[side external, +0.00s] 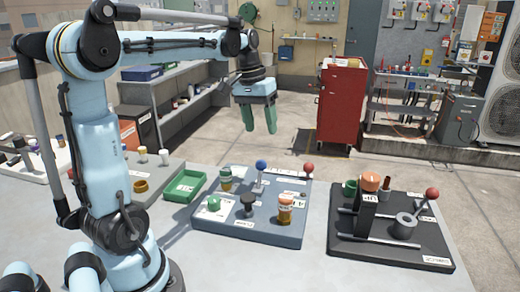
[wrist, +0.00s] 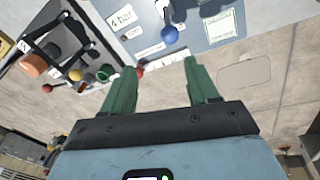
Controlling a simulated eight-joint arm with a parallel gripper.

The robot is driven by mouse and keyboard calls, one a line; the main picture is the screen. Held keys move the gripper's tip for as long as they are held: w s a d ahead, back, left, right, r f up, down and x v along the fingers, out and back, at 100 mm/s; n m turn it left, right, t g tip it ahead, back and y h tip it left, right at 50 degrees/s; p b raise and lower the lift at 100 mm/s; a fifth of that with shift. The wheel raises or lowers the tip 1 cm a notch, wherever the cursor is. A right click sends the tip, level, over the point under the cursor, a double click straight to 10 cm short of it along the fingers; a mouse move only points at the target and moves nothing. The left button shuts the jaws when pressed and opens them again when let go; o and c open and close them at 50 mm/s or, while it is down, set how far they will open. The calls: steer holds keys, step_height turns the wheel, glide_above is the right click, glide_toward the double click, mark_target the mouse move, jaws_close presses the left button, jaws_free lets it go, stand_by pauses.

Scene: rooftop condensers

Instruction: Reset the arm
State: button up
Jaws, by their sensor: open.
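My gripper (side external: 259,118) hangs from the raised arm, well above the far side of the table, with green fingers pointing down. It is open and nothing is between the fingers. In the wrist view my gripper (wrist: 157,85) shows two green fingers spread apart. Below and in front of it is the blue-grey panel (side external: 240,229) with a blue-knobbed lever (side external: 261,168), a red-knobbed lever (side external: 308,170), a green button (side external: 213,204), a dark knob (side external: 248,204) and an orange-topped cylinder (side external: 285,210).
A black panel (side external: 350,252) with an orange-capped post (side external: 370,182), a red-knobbed lever (side external: 432,194) and a grey cylinder (side external: 404,226) stands at the right. A green tray (side external: 184,187) lies left of the blue-grey panel. A red cabinet (side external: 341,105) stands on the floor behind. Air around the gripper is free.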

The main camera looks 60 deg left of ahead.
steer(key=s+d+f+m+t, duration=0.2)
steer(key=s+d+f+m, duration=0.1)
steer(key=d, duration=0.5)
steer(key=s+d+f+m+t+y, duration=0.1)
steer(key=s+d+f+m+t, duration=0.1)
steer(key=d, duration=0.6)
step_height(320, 180, down, 2)
steer(key=shift+s+d+m+t, duration=0.4)
steer(key=shift+s+t, duration=0.3)
steer(key=shift+s, duration=0.2)
